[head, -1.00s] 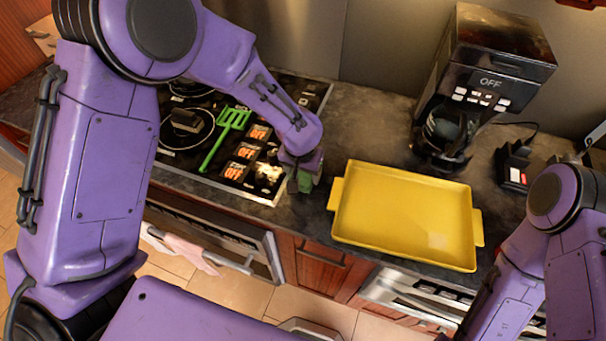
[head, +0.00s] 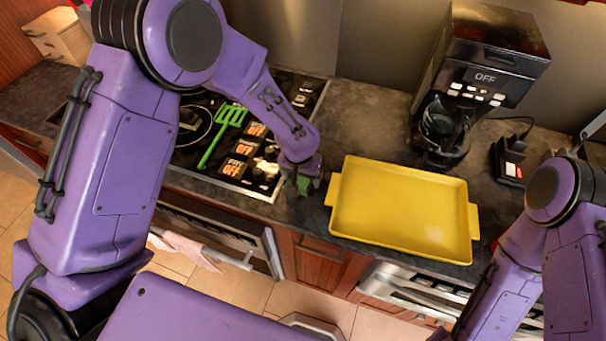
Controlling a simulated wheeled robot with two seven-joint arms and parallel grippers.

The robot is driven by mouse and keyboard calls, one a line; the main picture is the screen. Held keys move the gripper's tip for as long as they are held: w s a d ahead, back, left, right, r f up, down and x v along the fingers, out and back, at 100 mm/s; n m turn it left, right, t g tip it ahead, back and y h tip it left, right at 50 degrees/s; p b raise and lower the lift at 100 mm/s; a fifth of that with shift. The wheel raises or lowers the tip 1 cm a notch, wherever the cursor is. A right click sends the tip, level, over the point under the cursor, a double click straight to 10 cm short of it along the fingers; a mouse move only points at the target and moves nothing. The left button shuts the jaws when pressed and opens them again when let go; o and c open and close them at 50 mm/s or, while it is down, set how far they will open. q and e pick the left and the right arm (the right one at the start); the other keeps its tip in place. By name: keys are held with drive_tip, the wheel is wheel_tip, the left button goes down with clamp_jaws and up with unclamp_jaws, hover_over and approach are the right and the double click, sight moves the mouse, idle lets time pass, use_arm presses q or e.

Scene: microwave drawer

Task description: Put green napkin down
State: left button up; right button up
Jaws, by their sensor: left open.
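The green napkin (head: 304,185) shows as a small crumpled patch at the tip of my left gripper (head: 303,180), over the counter edge between the stovetop and the yellow tray. My left gripper points down at it; its fingers are mostly hidden by the wrist, but it is open. I cannot tell whether the napkin rests fully on the counter. My right arm comes in at the lower right, and its gripper is out of view.
A yellow tray (head: 400,212) lies on the counter (head: 375,120) right of the napkin. A black coffee maker (head: 480,80) stands behind it. A green spatula (head: 222,135) lies on the stovetop (head: 190,158). A pink towel (head: 187,248) hangs on the oven handle.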

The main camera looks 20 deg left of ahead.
use_arm(q)
drive_tip(key=shift+a, duration=0.25)
drive_tip(key=shift+r, duration=0.5)
wheel_tip(320, 180, up, 11)
drive_tip(key=s+b, duration=0.1)
drive_tip(key=s, duration=0.1)
drive_tip(key=shift+s, duration=0.15)
